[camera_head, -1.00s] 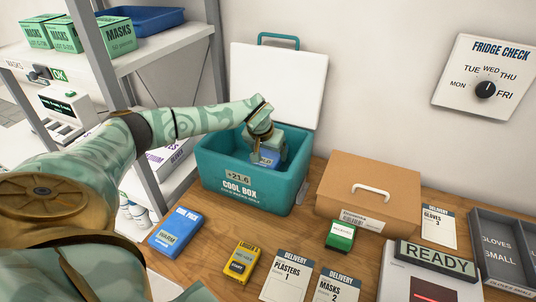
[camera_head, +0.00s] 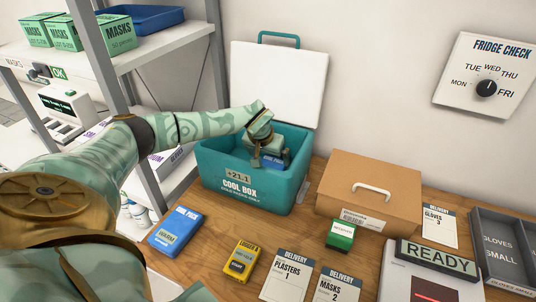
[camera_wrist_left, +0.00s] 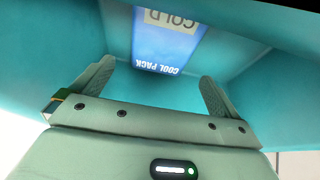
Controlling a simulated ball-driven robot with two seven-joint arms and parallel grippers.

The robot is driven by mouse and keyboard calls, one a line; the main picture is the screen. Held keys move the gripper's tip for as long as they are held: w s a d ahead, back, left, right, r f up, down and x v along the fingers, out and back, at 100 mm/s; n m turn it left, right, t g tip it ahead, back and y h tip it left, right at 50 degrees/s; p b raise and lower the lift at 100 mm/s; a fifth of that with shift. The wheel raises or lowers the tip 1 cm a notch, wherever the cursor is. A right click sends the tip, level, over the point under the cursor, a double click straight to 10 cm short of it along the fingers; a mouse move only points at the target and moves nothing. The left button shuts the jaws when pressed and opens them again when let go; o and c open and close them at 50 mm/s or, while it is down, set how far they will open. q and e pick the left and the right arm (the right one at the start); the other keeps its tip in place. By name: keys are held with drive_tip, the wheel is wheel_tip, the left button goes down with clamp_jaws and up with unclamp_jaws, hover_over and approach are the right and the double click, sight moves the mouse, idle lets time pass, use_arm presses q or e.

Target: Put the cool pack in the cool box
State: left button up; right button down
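The teal cool box (camera_head: 222,180) stands on the wooden table with its white lid up; its display reads +21.1. A blue cool pack (camera_head: 274,164) is inside, partly hidden by my left gripper (camera_head: 269,153). In the left wrist view this cool pack (camera_wrist_left: 165,50) carries a COLD label and lies beyond the fingertips. My left gripper (camera_wrist_left: 155,85) is open there, its two fingers apart with a gap between them and the pack. A second blue cool pack (camera_head: 177,232), labelled WARM, lies on the table in front of the box. My right gripper is not in view.
A brown carton (camera_head: 370,185) with a white handle stands right of the box. A yellow logger (camera_head: 242,262), a green box (camera_head: 341,235) and delivery cards (camera_head: 290,275) lie in front. A shelf post (camera_head: 120,110) rises at the left.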

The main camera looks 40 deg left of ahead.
use_arm(q)
drive_tip(key=shift+s+d+f, duration=0.1)
drive_tip(key=p+v, duration=0.2)
drive_tip(key=v, duration=1.1)
drive_tip(key=shift+w, duration=0.3)
drive_tip(key=shift+r, duration=0.25)
